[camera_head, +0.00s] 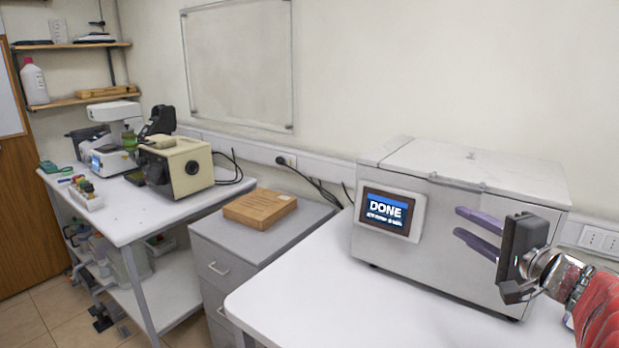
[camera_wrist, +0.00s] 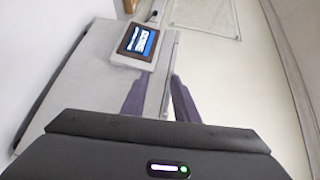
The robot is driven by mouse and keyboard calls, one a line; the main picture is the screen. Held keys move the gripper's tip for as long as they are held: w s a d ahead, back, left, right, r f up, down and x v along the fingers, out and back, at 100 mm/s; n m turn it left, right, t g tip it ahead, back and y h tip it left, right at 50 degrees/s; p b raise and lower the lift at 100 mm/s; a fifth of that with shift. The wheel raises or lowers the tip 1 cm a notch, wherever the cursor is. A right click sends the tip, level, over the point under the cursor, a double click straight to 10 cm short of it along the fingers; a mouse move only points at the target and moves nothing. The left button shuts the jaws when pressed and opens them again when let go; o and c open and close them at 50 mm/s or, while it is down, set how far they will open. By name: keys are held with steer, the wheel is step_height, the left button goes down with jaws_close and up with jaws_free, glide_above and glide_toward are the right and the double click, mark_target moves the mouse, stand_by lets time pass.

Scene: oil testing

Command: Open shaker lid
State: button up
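The shaker (camera_head: 455,260) is a pale grey metal box on the white table at the right, with its flat lid (camera_head: 480,165) lying shut on top. Its front screen (camera_head: 388,212) reads DONE; the screen also shows in the wrist view (camera_wrist: 138,41). My gripper (camera_head: 459,222) has two purple fingers, spread apart and empty, near the shaker's front face and below the lid in the head view. In the wrist view my gripper (camera_wrist: 158,95) has a thin grey edge strip of the shaker between its fingers. I cannot tell whether either finger touches it.
The white table (camera_head: 300,275) is clear left of the shaker. A grey drawer cabinet (camera_head: 215,260) with a brown box (camera_head: 260,208) stands beside it. A cream instrument (camera_head: 178,165) and a white one (camera_head: 110,155) stand on the far-left bench. The wall is close behind the shaker.

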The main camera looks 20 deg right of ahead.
mark_target(457, 188)
steer(key=s+d+r+m+t+h, duration=0.1)
steer(key=s+d+r+h, duration=0.1)
steer(key=d, duration=0.3)
steer(key=shift+s+m, duration=0.25)
steer(key=shift+m, duration=0.15)
steer(key=shift+w, duration=0.1)
steer(key=w, duration=0.4)
steer(key=w+d, duration=0.1)
steer(key=w, duration=0.8)
steer(key=shift+w+d, duration=0.25)
steer(key=shift+d, duration=0.15)
steer(key=shift+c, duration=0.3)
steer(key=c, duration=0.6)
jaws_close()
steer(key=shift+f, duration=0.25)
